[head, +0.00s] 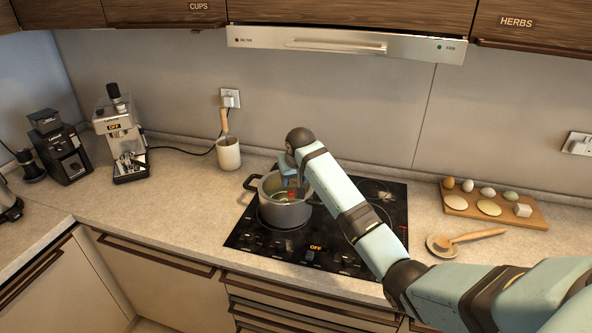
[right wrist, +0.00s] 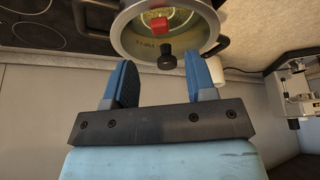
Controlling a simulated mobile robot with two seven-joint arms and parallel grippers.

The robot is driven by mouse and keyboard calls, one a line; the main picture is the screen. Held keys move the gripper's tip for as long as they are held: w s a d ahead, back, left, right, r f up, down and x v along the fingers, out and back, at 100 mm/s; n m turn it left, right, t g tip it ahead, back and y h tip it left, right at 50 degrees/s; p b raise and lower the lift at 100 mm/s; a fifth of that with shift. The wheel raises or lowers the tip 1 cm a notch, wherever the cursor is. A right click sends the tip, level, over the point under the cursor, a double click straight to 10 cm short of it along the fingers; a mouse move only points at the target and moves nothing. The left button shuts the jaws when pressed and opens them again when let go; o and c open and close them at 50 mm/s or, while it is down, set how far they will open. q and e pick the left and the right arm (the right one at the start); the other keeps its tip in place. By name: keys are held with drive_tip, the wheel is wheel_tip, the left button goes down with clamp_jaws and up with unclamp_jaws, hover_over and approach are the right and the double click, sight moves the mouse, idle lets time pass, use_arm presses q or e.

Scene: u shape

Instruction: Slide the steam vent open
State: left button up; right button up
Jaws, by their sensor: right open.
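A grey metal pot (head: 284,210) with dark side handles sits on the black cooktop. In the right wrist view the pot (right wrist: 120,48) shows at the top, with a red piece (right wrist: 158,23) and a black knob-like piece (right wrist: 166,58) near its rim. I cannot tell for sure which of these is the steam vent, nor whether it is open. My right gripper (head: 291,181) points down over the pot, partly hidden by its own arm. In the right wrist view its blue fingers (right wrist: 160,66) are apart and empty, with the black piece ahead between them. My left gripper is out of view.
The cooktop (head: 385,215) is otherwise clear. A utensil crock (head: 228,155) stands behind left, a coffee machine (head: 122,140) farther left. The range hood (head: 345,45) hangs above.

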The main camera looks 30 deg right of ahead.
drive_tip(key=v, duration=0.6)
drive_tip(key=shift+b, duration=0.35)
